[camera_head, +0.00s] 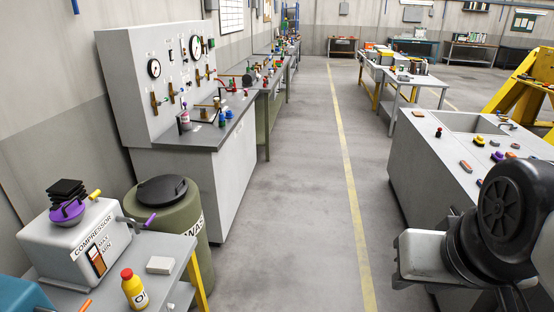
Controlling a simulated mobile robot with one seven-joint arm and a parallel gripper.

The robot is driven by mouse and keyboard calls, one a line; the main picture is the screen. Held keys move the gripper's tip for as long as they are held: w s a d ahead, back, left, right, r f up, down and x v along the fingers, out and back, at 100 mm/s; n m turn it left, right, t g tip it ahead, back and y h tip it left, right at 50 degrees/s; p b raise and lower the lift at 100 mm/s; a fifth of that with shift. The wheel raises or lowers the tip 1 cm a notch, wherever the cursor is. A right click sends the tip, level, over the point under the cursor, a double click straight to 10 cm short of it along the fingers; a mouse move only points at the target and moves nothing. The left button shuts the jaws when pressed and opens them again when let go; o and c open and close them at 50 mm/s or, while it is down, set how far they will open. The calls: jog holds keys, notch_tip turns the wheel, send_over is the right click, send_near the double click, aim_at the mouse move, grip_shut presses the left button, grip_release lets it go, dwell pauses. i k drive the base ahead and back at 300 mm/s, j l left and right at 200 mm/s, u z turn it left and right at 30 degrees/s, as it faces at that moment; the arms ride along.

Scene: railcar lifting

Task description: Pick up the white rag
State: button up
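A small white block-like item (160,265) lies flat on the grey table at the lower left. It looks like a folded white rag, but it is too small to be sure of the cloth. It is just right of a yellow oil bottle with a red cap (134,289), apart from it. Part of my arm, black and grey, shows at the lower right, far across the aisle from the white item. My gripper's fingers do not show.
A compressor (75,243) stands on the same table (190,245), left of the bottle. A green waste drum (168,215) stands behind. A grey test bench (215,165) is beyond. A console (430,165) borders the right. The aisle floor (290,200) is clear.

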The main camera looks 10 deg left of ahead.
aim_at(156, 264)
jog(key=i+u, duration=0.25)
jog(key=i, duration=0.2)
jog(key=i+u, duration=0.25)
jog(key=i, duration=0.2)
jog(key=i+l+u, duration=0.25)
jog(key=i, duration=0.2)
jog(key=i+u, duration=0.15)
jog(key=u, duration=0.25)
jog(key=i+u, duration=0.2)
jog(key=u, duration=0.2)
jog(key=i+u, duration=0.15)
jog(key=u, duration=0.25)
jog(key=i+l+u, duration=0.15)
jog(key=u, duration=0.25)
jog(key=i+l+u, duration=0.1)
jog(key=i+u, duration=0.25)
jog(key=i+l+u, duration=0.15)
jog(key=u, duration=0.25)
